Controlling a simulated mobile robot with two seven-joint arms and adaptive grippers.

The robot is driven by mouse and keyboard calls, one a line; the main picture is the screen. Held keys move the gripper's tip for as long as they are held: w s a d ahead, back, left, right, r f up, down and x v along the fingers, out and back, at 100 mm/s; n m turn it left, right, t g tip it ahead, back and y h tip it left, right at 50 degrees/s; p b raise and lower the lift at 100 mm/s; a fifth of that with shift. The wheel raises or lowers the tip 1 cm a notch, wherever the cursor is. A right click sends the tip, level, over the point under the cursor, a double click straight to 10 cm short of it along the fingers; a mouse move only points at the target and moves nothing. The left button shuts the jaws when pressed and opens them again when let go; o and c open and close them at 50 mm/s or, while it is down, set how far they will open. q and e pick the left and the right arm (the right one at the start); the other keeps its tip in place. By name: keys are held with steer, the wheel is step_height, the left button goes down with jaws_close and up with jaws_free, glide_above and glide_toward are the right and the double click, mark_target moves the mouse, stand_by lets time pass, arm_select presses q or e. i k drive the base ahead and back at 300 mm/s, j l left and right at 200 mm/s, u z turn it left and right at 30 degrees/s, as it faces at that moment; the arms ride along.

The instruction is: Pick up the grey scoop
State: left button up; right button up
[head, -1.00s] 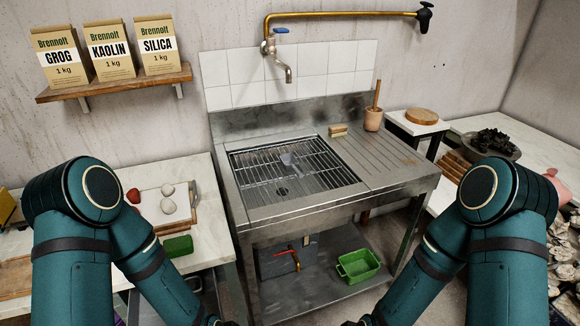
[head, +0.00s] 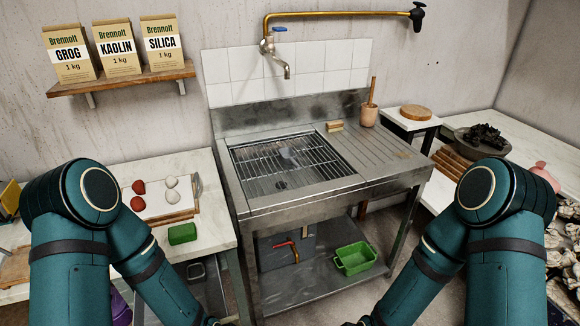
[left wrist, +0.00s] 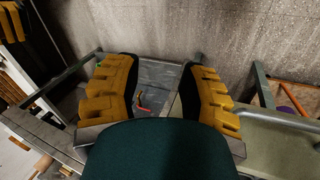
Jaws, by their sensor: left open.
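A small grey shape, which looks like the grey scoop (head: 288,152), lies on the wire rack (head: 262,167) over the sink basin in the head view. It is small and its outline is unclear. My left gripper (left wrist: 158,85) shows in the left wrist view, with its two yellow-padded fingers wide apart and nothing between them. Past the fingers are the grey lower shelf and a red-handled pipe (left wrist: 142,106). In the head view both grippers are hidden below the frame; only my arms show. My right gripper is in no view.
The steel sink unit (head: 318,201) stands between my arms, with a green tub (head: 356,259) on its lower shelf. A sponge-like block (head: 334,126) and a pot (head: 368,115) stand at its back. A marble table with red and white lumps (head: 171,182) is left.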

mark_target(288, 156)
steer(key=k+u, duration=0.3)
steer(key=k+j+u, duration=0.1)
steer(key=u, duration=1.85)
steer(key=k+l+u, duration=0.1)
steer(key=l+u, duration=0.15)
steer(key=k+l+u, duration=0.1)
steer(key=l+u, duration=0.15)
steer(key=l, duration=0.15)
steer(key=k+l, duration=0.1)
steer(key=l, duration=0.2)
steer(key=k+l, duration=0.1)
steer(key=l, duration=0.25)
steer(key=k+l, duration=0.15)
steer(key=l, duration=0.15)
